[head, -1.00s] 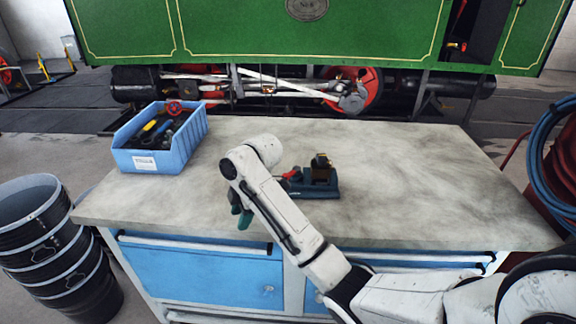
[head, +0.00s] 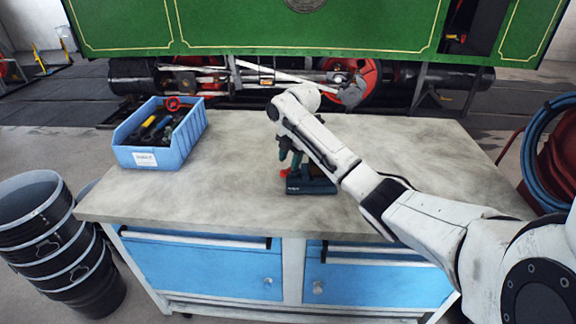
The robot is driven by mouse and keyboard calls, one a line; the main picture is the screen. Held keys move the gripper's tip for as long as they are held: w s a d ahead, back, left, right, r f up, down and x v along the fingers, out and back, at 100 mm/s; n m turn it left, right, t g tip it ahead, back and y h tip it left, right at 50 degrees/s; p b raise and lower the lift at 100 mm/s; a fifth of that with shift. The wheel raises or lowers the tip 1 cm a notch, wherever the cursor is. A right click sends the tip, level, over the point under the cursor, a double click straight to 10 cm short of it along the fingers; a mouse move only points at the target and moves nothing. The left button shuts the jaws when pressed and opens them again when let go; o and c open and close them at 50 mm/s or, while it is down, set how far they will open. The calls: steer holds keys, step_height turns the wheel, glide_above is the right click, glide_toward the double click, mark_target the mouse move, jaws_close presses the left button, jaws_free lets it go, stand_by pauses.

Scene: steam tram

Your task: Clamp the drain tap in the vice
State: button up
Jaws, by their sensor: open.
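The vice (head: 310,186) is a small dark blue tool on the bench top, with a red part at its left end. My arm hides its upper part. My gripper (head: 291,158), with teal fingers, points down just above the vice's left part and overlaps it in the picture; I cannot tell whether they touch. It is open, and I see nothing held in it. I cannot pick out the drain tap for certain; it may be hidden behind my arm or among the things in the blue bin.
The blue bin (head: 172,157) stands at the bench's back left, with dark tools, a yellow-handled one and a red wheel (head: 173,103) inside. The grey bench top (head: 220,195) is otherwise largely clear. Black buckets (head: 40,235) stand at left, a blue hose (head: 545,150) at right.

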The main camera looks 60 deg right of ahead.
mark_target(287, 170)
steer(key=shift+w+f, duration=0.2)
steer(key=shift+f, duration=0.7)
steer(key=shift+w+f, duration=0.15)
steer(key=shift+f, duration=0.75)
steer(key=shift+c, duration=0.3)
jaws_close()
